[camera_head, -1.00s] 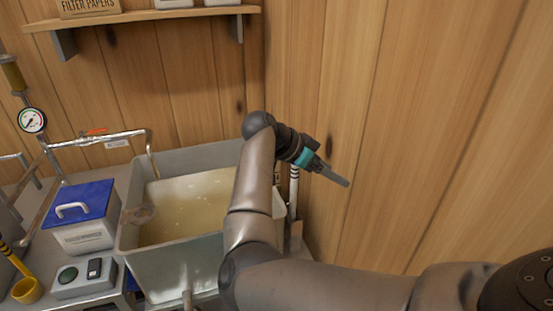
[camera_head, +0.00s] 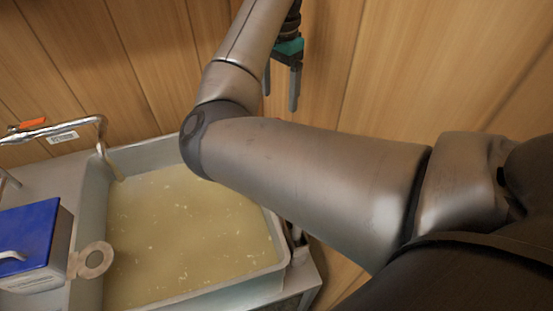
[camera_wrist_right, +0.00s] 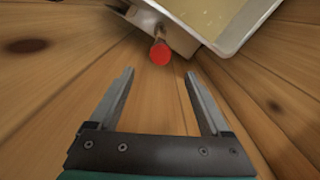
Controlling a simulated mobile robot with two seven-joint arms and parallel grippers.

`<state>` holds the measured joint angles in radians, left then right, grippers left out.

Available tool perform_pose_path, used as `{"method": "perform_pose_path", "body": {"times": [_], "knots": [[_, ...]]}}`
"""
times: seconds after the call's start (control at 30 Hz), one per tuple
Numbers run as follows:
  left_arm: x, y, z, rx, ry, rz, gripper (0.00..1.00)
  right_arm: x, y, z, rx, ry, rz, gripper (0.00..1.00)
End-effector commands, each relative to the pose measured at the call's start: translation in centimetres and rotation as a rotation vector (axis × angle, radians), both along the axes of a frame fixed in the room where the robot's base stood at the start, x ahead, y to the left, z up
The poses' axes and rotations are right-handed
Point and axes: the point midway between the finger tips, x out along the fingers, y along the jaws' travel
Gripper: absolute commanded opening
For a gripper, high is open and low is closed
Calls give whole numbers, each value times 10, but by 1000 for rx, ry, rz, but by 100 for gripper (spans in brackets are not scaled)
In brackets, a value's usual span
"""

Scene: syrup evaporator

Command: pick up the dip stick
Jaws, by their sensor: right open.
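The red round end (camera_wrist_right: 160,53) of what looks like the dip stick shows in the right wrist view, beside the tank's corner. It lies beyond my fingertips, roughly centred between them, and does not touch them. The rest of the stick is mostly hidden there. In the head view, the stick's place beside the tank is largely covered by my right arm. My right gripper (camera_head: 281,95) is open and empty, fingers pointing down in front of the wood wall. Its two fingers (camera_wrist_right: 160,73) also show in the wrist view. My left gripper is not in view.
A grey tank (camera_head: 92,225) of pale yellow liquid stands left of and below my right arm. A metal pipe (camera_head: 52,128) ends over it. A blue-lidded box (camera_head: 30,235) stands at far left. The plank wall (camera_head: 400,70) is close behind my gripper.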

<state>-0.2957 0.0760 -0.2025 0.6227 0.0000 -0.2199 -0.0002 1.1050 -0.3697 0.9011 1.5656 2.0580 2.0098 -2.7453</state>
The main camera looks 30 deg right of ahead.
Motion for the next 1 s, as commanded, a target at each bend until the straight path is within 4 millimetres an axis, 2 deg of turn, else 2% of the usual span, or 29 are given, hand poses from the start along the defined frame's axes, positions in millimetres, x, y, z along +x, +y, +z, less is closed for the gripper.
{"method": "perform_pose_path", "body": {"times": [0.23, 0.4, 0.67, 0.9, 1.0], "knots": [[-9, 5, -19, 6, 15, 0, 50, -2, -1, -54, -2, 8, -1, 81], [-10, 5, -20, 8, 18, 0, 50, -1, 0, -82, 0, 5, -1, 81], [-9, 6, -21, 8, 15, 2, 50, -1, 1, -101, 0, 5, -1, 81], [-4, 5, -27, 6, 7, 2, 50, 1, 5, -137, 0, 5, -1, 81], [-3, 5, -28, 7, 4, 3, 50, 1, 5, -146, 0, 4, -2, 81]]}}
